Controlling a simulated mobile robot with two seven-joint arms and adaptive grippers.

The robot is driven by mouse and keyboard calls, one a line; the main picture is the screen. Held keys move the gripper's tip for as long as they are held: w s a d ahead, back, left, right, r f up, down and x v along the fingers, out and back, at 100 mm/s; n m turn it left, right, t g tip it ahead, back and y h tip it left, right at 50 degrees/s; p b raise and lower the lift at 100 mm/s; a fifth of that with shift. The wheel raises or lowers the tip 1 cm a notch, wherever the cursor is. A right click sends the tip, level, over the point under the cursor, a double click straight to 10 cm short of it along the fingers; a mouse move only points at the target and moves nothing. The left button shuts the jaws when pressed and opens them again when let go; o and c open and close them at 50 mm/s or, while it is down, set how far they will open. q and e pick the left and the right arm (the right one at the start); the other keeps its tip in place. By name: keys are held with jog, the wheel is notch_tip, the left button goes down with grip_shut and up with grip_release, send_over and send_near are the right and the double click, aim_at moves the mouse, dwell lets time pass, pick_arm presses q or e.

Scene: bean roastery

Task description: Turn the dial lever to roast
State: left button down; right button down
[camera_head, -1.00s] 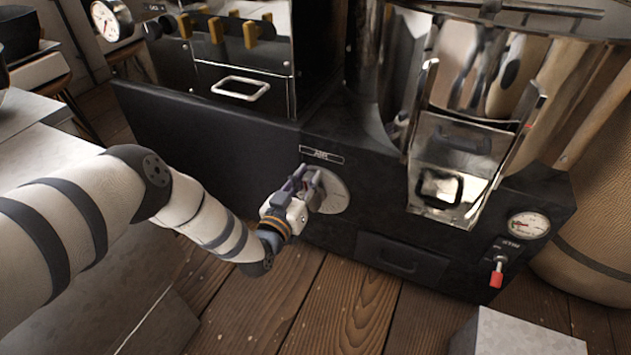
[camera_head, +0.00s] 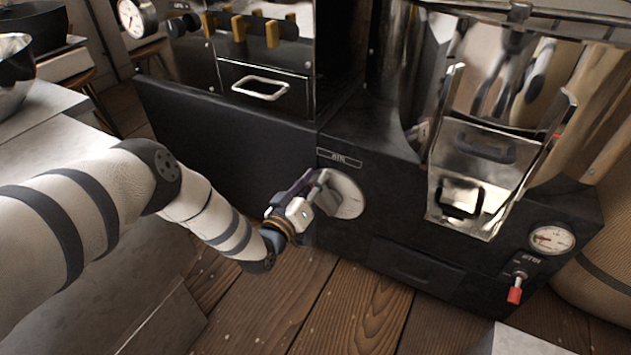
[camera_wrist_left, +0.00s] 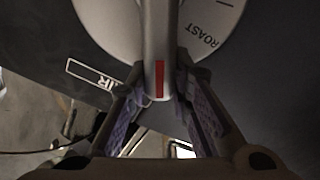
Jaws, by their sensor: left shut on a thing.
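The round pale dial (camera_head: 350,196) is on the front of the black machine, under a small label plate. The left wrist view shows its metal lever (camera_wrist_left: 160,35) with a red stripe near the end. The word ROAST (camera_wrist_left: 215,38) is on the dial face to the right of the lever, and the lever does not point at it. My left gripper (camera_wrist_left: 160,88) has its purple-padded fingers on either side of the lever's end, shut on it. In the head view the left gripper (camera_head: 318,186) covers part of the dial and lever. My right gripper is not in view.
A metal chute (camera_head: 470,185) juts out to the right of the dial. A gauge (camera_head: 552,239) and a red-tipped switch (camera_head: 515,290) are at the lower right. A grey counter (camera_head: 55,120) stands on the left. Wooden floor (camera_head: 345,310) shows below the machine.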

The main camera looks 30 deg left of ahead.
pick_arm(q)
jog(key=shift+s+f, duration=0.1)
jog(key=shift+f, duration=0.05)
jog(key=c, duration=1.4)
grip_release()
jog(key=shift+c, duration=0.2)
jog(key=shift+s, duration=0.1)
jog(key=s, duration=1.1)
jog(key=shift+s+a, duration=0.2)
jog(key=shift+s, duration=0.2)
